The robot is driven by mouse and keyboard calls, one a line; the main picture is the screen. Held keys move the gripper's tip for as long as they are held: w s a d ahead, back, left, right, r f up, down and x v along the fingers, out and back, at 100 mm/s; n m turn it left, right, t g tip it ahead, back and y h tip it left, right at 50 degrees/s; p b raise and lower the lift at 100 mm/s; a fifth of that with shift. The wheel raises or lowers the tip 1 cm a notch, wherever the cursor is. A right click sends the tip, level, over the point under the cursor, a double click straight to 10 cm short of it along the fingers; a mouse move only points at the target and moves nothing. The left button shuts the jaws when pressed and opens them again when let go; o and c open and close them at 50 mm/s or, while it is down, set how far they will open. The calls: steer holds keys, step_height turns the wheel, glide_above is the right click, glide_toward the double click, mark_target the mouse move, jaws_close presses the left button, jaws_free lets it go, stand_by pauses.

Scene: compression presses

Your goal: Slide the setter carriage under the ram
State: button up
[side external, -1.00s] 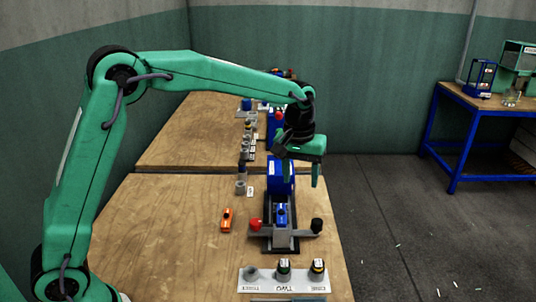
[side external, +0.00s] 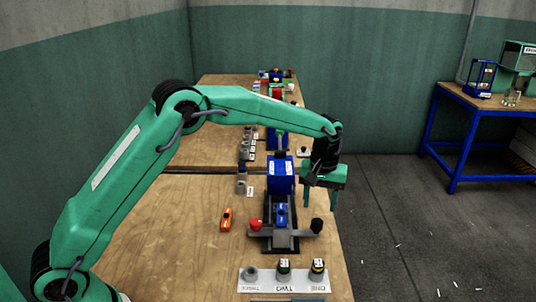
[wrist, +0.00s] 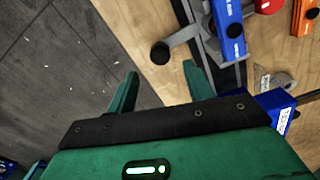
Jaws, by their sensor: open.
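The press is a blue block (side external: 281,178) at the far end of a dark rail on the near bench. The carriage, with a grey cross handle (side external: 298,231) and a blue piece (side external: 281,214) on it, sits on the near part of the rail. The handle has a red knob (side external: 256,225) at left and a black knob (side external: 316,225) at right. My gripper (side external: 320,199) is open and empty, fingers down, to the right of the press. In the wrist view the black knob (wrist: 160,53) appears beyond and between the fingertips, apart from them. The ram is not clearly visible.
An orange piece (side external: 226,219) lies left of the carriage. A white labelled strip (side external: 284,280) with several round knobs lies in front. Grey cylinders (side external: 241,187) stand left of the press. The bench's right edge is close to the handle, with open floor beyond.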

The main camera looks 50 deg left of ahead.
mark_target(317, 221)
steer(key=shift+f, duration=3.4)
